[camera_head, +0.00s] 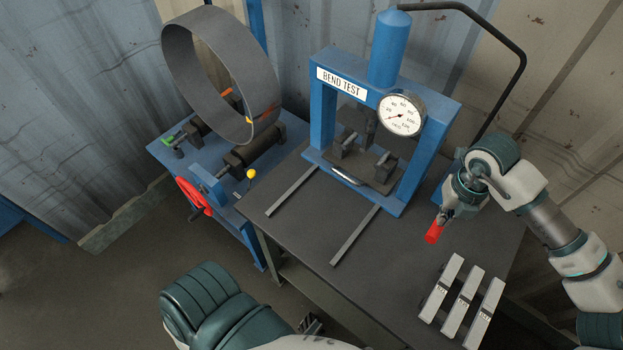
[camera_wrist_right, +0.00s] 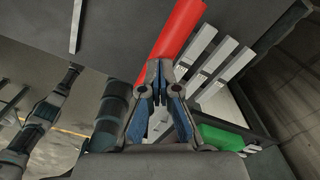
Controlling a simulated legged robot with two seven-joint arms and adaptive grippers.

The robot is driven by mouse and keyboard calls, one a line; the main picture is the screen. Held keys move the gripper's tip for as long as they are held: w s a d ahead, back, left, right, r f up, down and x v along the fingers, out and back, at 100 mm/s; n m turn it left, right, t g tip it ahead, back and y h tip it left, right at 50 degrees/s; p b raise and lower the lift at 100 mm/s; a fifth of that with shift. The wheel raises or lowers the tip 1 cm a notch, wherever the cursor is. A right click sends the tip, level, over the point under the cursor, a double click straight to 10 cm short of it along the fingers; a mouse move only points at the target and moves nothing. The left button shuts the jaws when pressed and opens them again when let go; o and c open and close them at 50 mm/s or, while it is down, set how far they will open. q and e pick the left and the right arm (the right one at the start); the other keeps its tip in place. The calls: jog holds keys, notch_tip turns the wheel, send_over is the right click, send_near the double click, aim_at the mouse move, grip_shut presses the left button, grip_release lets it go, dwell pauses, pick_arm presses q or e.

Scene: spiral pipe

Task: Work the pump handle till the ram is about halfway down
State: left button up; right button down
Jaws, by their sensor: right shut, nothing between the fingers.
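The blue press frame (camera_head: 322,112) marked BEND TEST stands on the dark table, with a blue cylinder (camera_head: 390,48) on top. A dark former (camera_head: 357,118) hangs inside it above two dark supports (camera_head: 384,166); the ram's exact height is hard to tell. A round gauge (camera_head: 402,115) is on its front. The pump handle's red grip (camera_head: 434,232) is right of the press. My right gripper (camera_head: 441,214) is shut and empty at the grip, which shows just beyond the fingertips (camera_wrist_right: 158,80); contact is unclear. My left gripper (camera_head: 311,324) is low, mostly hidden behind its arm.
Several pale metal strips (camera_head: 462,300) lie at the table's front right. Two flat rails (camera_head: 355,235) run forward from the press. At left, a blue roller bench holds a large grey ring (camera_head: 188,60) and a red handwheel (camera_head: 194,196). A black hose (camera_head: 523,60) arches behind my right arm.

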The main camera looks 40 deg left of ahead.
notch_tip(320, 180, up, 12)
jog(key=w+p, duration=0.2)
jog(key=p, duration=0.6)
jog(key=shift+r, duration=0.15)
jog(key=shift+a, duration=0.1)
jog(key=shift+s+f+b, duration=0.2)
jog(key=shift+f+b, duration=0.8)
jog(key=shift+f, duration=0.35)
jog(key=shift+s+f+b, duration=0.2)
jog(key=shift+f+b, duration=0.8)
jog(key=shift+f, duration=0.3)
jog(key=r+p, duration=0.2)
jog(key=w+r+p, duration=0.1)
jog(key=r+p, duration=0.1)
jog(key=r, duration=0.1)
jog(key=shift+r, duration=0.15)
